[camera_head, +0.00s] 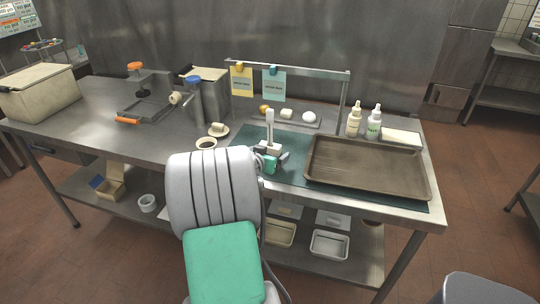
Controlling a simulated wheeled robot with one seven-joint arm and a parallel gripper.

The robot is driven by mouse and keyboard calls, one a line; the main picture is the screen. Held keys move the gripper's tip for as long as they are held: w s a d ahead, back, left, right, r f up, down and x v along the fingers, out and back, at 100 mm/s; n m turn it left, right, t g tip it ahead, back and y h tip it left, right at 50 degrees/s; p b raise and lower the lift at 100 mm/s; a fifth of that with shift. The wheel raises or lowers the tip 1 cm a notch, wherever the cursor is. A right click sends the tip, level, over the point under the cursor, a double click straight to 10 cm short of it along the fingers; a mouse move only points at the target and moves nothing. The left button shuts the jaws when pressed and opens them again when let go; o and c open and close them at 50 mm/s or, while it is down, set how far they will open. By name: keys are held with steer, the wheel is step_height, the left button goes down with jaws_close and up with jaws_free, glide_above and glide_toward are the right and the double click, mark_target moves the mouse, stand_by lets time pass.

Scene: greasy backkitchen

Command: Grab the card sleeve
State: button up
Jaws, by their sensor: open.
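Two card sleeves hang from the metal rail (300,71) at the back of the steel table. The yellow card sleeve (241,83) hangs on the left and the teal card sleeve (274,86) beside it on the right. Each has a small clip at its top and dark print too small to read. I cannot tell which one the task means. My gripper (272,158) appears above the dark mat, in front of and below the sleeves, apart from both. It is open; its fingertips are small and partly hidden by my arm.
A large brown tray (367,168) fills the table's right side. Two white bottles (364,122) stand behind it. A small tray (292,121) with several small items lies below the sleeves.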

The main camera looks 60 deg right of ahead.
steer(key=c, duration=1.4)
